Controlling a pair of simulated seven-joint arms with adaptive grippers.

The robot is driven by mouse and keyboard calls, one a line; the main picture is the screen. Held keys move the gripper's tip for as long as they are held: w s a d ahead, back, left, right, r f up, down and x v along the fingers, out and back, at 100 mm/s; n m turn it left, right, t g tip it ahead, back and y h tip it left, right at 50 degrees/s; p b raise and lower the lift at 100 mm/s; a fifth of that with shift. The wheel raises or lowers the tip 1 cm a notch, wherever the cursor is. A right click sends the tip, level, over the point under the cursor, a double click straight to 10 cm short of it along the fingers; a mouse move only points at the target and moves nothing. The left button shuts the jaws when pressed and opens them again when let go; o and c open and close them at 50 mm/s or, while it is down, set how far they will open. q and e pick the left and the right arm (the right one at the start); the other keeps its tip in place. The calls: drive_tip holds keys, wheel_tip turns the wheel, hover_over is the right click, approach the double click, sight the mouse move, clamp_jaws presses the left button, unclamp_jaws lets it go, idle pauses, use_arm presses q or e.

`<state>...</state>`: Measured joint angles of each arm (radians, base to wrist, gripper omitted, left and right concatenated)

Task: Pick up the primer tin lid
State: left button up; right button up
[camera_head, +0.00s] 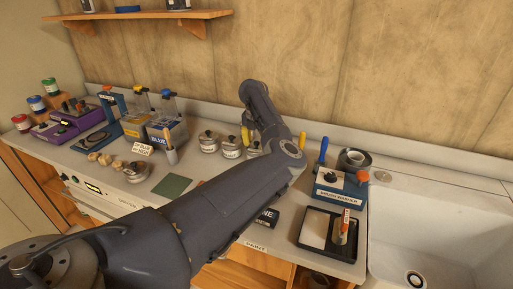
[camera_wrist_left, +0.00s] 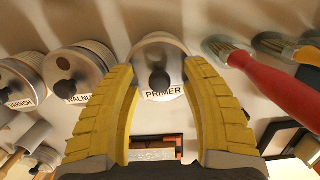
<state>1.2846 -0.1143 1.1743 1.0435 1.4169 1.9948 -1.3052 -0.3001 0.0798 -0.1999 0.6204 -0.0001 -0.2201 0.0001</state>
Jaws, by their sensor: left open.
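The primer tin lid (camera_wrist_left: 165,52) is pale and round with a dark knob, above a label reading PRIMER, in the left wrist view. My left gripper (camera_wrist_left: 160,72) is open, its yellow fingers on either side of the lid and knob; I cannot tell whether they touch it. In the head view my left gripper (camera_head: 249,140) is pointed down at the back of the counter, over the primer tin (camera_head: 253,149), which my arm mostly hides. My right gripper is not in view.
The walnut tin (camera_wrist_left: 75,72) and varnish tin (camera_wrist_left: 18,82) stand left of the primer tin. A red-handled brush (camera_wrist_left: 275,92) lies close on its right. In the head view, a brush washer (camera_head: 340,187) and a sink (camera_head: 440,225) are to the right.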

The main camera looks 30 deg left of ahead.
use_arm(q)
drive_tip(key=shift+f, duration=0.1)
drive_tip(key=shift+c, duration=0.2)
clamp_jaws()
idle(0.4)
